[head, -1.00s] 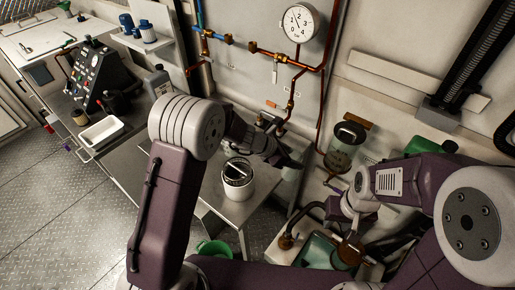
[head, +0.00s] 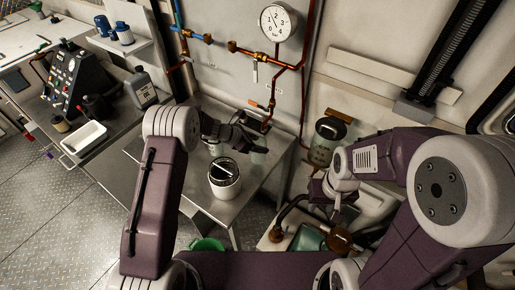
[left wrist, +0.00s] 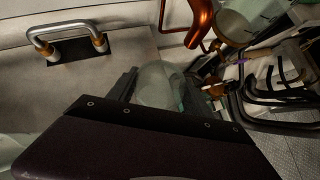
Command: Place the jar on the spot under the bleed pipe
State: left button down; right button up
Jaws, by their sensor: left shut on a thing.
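My left gripper (head: 255,142) is shut on a clear, pale glass jar (head: 259,156) at the back of the metal table (head: 205,207). In the left wrist view the jar (left wrist: 156,84) shows between the dark fingers, partly hidden by my gripper's body. The copper bleed pipe (head: 268,124) comes down the wall, with its lower end close above the gripper. The pipe also shows in the left wrist view (left wrist: 201,22), just beyond the jar. The spot under it cannot be made out. My right gripper (head: 320,190) hangs to the right of the table; its fingers are not clear.
A pressure gauge (head: 278,22) is on the wall above. A glass-sided vessel (head: 327,140) is on the wall at right. A white tray (head: 84,138) and a grey bottle (head: 141,89) stand at left.

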pick_arm(q)
jog(key=shift+w+f, duration=0.1)
jog(key=shift+f, duration=2)
jog(key=shift+f, duration=0.2)
jog(key=shift+c, duration=2.2)
grip_release()
jog(key=shift+a+r, duration=0.2)
jog(key=shift+r, duration=0.2)
jog(key=v, duration=1.1)
jog(key=shift+s, duration=0.25)
